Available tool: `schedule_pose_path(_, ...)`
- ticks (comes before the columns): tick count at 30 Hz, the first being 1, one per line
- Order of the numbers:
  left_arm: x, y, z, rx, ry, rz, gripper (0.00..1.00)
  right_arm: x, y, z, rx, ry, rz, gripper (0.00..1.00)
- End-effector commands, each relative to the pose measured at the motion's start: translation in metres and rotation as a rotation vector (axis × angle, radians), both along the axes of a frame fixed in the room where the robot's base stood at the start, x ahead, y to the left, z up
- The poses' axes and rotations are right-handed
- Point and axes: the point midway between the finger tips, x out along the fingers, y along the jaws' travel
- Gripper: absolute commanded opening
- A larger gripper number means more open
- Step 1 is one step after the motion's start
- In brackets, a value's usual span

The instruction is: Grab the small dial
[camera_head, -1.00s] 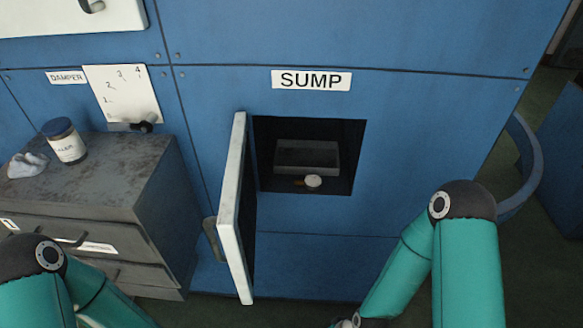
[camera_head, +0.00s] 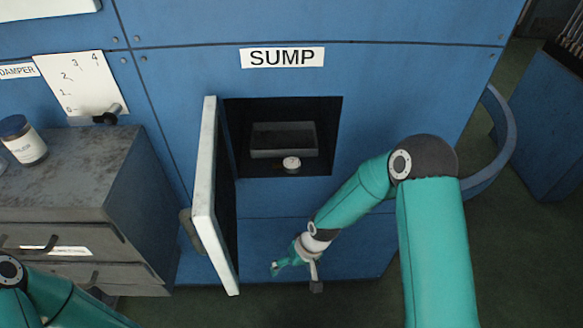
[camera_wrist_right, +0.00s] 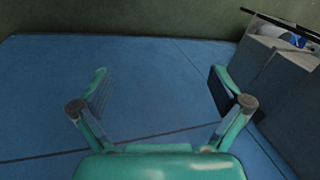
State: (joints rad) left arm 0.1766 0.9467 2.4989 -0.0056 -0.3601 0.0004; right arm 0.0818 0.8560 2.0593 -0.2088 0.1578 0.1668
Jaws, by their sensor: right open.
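The small dial (camera_head: 291,164) is a pale round piece on the floor of the open sump recess, near its front edge. It stands in front of a dark grey tray (camera_head: 283,153). My right gripper (camera_head: 294,276) is in front of the blue panel, below the recess and apart from the dial. In the right wrist view my right gripper (camera_wrist_right: 160,88) is open and empty, facing blue panelling. The dial does not show in that view. My left arm shows at the lower left of the head view, but its gripper is out of frame.
The white sump door (camera_head: 207,200) stands open at the recess's left edge. A grey drawer cabinet (camera_head: 100,190) with a labelled jar (camera_head: 24,142) is at the left. A damper plate (camera_head: 80,84) is above it. Clear floor lies at the right.

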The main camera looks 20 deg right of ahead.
Motion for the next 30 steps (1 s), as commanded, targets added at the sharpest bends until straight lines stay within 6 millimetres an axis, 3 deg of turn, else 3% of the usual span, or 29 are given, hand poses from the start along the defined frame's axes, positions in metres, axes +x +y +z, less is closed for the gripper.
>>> schedule_pose_path(1,0.0,0.0,-0.007,0.0,0.0,0.0,0.4,0.037,-0.01,0.015,-0.035,-0.031,0.016,1.0)
schedule_pose_path(6,0.0,0.0,-0.018,0.0,0.0,0.0,0.4,0.119,-0.054,0.094,-0.198,-0.064,0.02,1.0)
schedule_pose_path(10,0.0,0.0,-0.023,0.0,0.0,0.0,0.4,0.149,-0.087,0.154,-0.31,-0.076,-0.029,1.0)
schedule_pose_path(12,0.0,0.0,-0.036,0.0,-0.001,0.0,0.4,0.171,-0.076,0.187,-0.32,-0.172,-0.026,1.0)
schedule_pose_path(16,0.0,0.0,-0.043,0.0,0.0,0.0,0.4,0.192,-0.064,0.234,-0.323,-0.288,-0.026,1.0)
schedule_pose_path(20,0.0,0.0,-0.043,0.0,0.0,0.0,0.4,0.201,-0.06,0.242,-0.324,-0.323,-0.026,1.0)
schedule_pose_path(30,0.0,0.0,-0.038,0.0,0.0,0.0,0.4,0.211,-0.058,0.211,-0.323,-0.321,-0.025,1.0)
